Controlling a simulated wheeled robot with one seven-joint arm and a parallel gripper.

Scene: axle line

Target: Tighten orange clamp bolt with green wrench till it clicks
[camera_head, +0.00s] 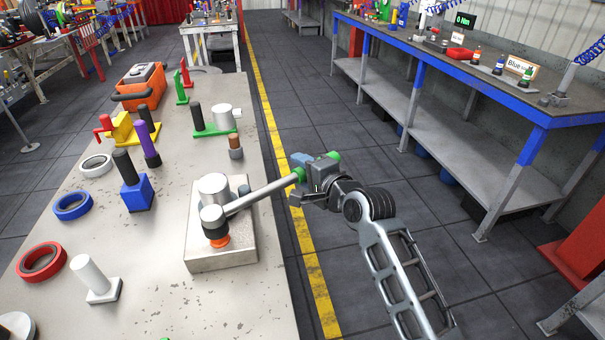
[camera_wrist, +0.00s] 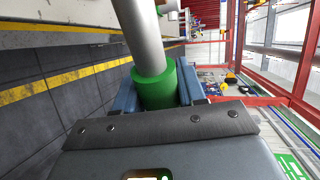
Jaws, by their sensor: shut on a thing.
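The wrench (camera_head: 262,193) has a grey shaft and green bands near its handle end. Its head sits over the orange clamp bolt (camera_head: 219,241) on a metal block (camera_head: 222,258) on the left table. Only an orange ring shows under the head; how it seats is hidden. My gripper (camera_head: 303,173) is shut on the wrench's handle end, beyond the table's right edge. In the wrist view, the green band (camera_wrist: 155,88) lies between my blue-grey fingers, with the grey shaft (camera_wrist: 138,35) running away from them.
Blocks with posts (camera_head: 137,193), coloured rings (camera_head: 41,262) and an orange toolbox (camera_head: 139,87) stand on the left table. A blue-edged bench (camera_head: 437,69) with a "0 Nm" display (camera_head: 465,20) stands at right. Open floor with a yellow line (camera_head: 272,125) lies between.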

